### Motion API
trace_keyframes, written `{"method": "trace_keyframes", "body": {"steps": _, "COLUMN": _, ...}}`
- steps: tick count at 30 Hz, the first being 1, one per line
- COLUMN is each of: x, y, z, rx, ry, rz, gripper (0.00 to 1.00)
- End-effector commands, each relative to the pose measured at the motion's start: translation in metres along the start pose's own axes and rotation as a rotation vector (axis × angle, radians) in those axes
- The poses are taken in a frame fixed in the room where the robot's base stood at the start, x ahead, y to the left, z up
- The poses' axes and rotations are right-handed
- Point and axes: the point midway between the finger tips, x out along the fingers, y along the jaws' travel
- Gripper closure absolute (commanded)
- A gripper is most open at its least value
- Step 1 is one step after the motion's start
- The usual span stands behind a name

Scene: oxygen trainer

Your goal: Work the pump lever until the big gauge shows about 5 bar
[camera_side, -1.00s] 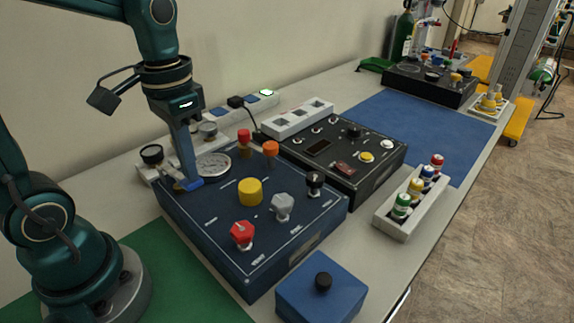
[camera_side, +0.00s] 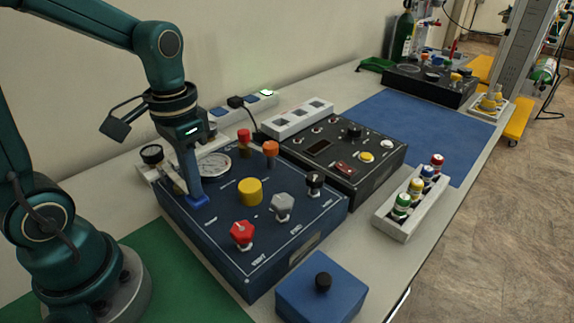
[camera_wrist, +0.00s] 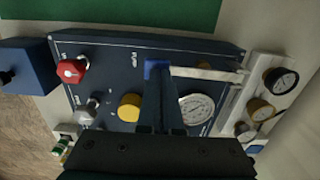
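The pump lever (camera_wrist: 205,73) is a pale bar with a blue end grip (camera_wrist: 157,66), lying across the dark blue trainer box near its edge. The grip also shows at the fingertips in the side view (camera_side: 197,201), close to the box top. My gripper (camera_wrist: 159,80) points down, its narrow fingers close together at the blue grip. I cannot tell whether they clamp it or press on it. The big gauge (camera_wrist: 196,109) is a white round dial beside the lever, partly behind my fingers in the side view (camera_side: 213,165). Its needle is too small to read.
The box carries a yellow knob (camera_side: 250,191), a red knob (camera_side: 242,234), a grey knob (camera_side: 282,206) and a black knob (camera_side: 314,183). Red (camera_side: 244,137) and orange (camera_side: 270,149) knobs stand behind. A blue block (camera_side: 321,290) sits in front.

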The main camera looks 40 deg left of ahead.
Motion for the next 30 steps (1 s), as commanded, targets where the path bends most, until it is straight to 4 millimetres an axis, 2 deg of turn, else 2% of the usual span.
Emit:
{"method": "trace_keyframes", "body": {"steps": 8, "x": -0.003, "y": 0.001, "z": -0.001, "rx": -0.001, "ry": 0.001, "rz": 0.002, "gripper": 1.00}}
{"method": "trace_keyframes", "body": {"steps": 21, "x": -0.034, "y": 0.001, "z": -0.001, "rx": -0.001, "ry": 0.003, "rz": 0.002, "gripper": 1.00}}
{"method": "trace_keyframes", "body": {"steps": 30, "x": -0.037, "y": 0.001, "z": 0.000, "rx": -0.001, "ry": 0.000, "rz": 0.003, "gripper": 1.00}}
